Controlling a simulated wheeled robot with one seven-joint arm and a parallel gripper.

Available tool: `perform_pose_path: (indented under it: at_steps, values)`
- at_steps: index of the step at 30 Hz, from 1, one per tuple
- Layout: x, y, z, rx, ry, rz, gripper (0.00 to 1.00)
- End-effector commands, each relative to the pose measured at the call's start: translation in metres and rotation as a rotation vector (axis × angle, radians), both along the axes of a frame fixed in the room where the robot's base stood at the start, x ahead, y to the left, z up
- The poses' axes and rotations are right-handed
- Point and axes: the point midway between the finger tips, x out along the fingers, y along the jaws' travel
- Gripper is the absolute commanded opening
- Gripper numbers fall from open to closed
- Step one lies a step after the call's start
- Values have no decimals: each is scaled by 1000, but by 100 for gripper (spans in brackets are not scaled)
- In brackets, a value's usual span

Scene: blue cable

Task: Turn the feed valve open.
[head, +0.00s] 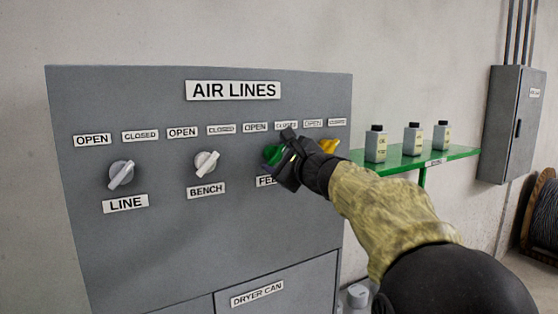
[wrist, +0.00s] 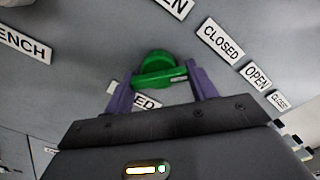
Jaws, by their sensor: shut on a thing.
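The feed valve's green knob (head: 272,153) is on the grey panel, under OPEN and CLOSED labels and above a partly covered FEED label (head: 266,181). My gripper (head: 282,165) is at it and hides part of it in the head view. In the wrist view, the purple fingers sit on either side of the green knob (wrist: 155,68), shut on its bar handle. A pale mark shows at the handle's right end, on the side nearer the CLOSED label (wrist: 221,39) than the OPEN label (wrist: 172,5).
Grey LINE (head: 121,174) and BENCH (head: 206,164) knobs are to the left. A yellow knob (head: 329,145) is just right, partly behind my gripper. A green shelf (head: 435,158) with bottles and a grey wall box (head: 510,124) stand further right.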

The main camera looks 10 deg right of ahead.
Motion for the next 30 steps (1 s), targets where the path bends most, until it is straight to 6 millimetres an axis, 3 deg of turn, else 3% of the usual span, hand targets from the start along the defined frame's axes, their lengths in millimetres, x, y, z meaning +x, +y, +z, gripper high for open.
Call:
perform_pose_path:
  at_steps: [11,30]
  values:
    - [0,-1,-6,-226,-74,-1,34]
    - [1,-1,-4,-800,-259,0,34]
